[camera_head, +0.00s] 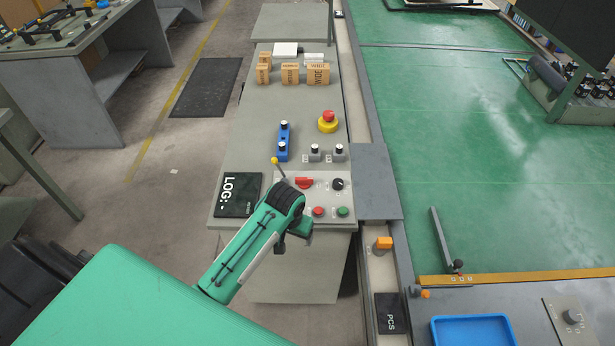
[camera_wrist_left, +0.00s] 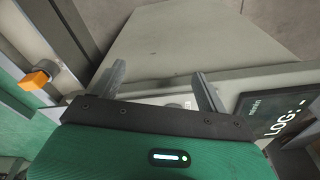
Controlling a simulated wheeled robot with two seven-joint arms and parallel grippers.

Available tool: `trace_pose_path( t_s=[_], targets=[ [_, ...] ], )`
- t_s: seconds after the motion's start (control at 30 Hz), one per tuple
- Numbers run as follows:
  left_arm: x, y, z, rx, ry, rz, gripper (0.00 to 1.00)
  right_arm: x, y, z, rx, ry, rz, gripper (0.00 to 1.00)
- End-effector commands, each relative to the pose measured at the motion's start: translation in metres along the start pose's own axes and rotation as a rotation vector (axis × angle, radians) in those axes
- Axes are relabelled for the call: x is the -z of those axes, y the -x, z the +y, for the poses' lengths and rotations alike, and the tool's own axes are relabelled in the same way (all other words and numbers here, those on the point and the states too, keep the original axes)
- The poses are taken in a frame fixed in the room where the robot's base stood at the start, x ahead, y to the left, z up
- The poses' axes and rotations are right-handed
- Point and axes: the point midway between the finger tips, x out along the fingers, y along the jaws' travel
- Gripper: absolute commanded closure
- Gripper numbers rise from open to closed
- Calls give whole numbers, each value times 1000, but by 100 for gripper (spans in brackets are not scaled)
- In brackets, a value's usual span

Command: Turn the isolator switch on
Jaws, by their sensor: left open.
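The red switch handle (camera_head: 304,183), which looks like the isolator switch, lies roughly sideways on the light control panel (camera_head: 321,196) at the near end of the grey console. Its exact angle is too small to tell. My left gripper (camera_head: 291,238) is just in front of the panel's near edge, below the switch in the picture and apart from it. In the left wrist view its two fingers (camera_wrist_left: 160,86) are spread with nothing between them, in front of the console's near side. The switch does not show there. My right gripper is not in view.
Beside the switch are a black knob (camera_head: 337,184), a red button (camera_head: 318,211), a green button (camera_head: 342,211) and a yellow-tipped lever (camera_head: 274,160). A dark LOG board (camera_head: 238,195) lies left. A yellow-based emergency stop (camera_head: 327,122) and wooden blocks (camera_head: 291,74) stand farther back.

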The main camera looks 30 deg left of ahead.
Motion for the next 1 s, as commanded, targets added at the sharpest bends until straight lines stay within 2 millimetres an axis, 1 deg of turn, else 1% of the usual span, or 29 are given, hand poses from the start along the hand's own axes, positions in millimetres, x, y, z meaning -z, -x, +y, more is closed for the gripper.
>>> trace_pose_path(
  t_s=[0.03,0.17,0.27,0.4,0.47,0.5,0.6,0.7,0.8,0.9,1.0],
  targets=[
    [12,2,-2,2,13,-3,24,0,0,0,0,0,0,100],
    [42,8,-8,9,54,-20,24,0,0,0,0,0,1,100],
    [72,17,-15,15,98,-37,24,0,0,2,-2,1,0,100],
    [118,37,-28,23,172,-66,24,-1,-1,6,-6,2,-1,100],
    [137,48,-33,25,205,-78,24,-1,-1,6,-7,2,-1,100],
    [149,56,-37,26,229,-87,24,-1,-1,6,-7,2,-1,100],
    [176,76,-46,28,282,-105,24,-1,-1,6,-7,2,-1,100],
    [196,94,-53,28,327,-122,24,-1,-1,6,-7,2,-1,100],
    [210,107,-58,25,359,-134,24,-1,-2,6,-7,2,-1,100],
    [216,114,-62,25,377,-142,24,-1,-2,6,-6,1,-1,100],
    [218,115,-63,25,383,-146,24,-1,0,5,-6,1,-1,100]
  ],
)
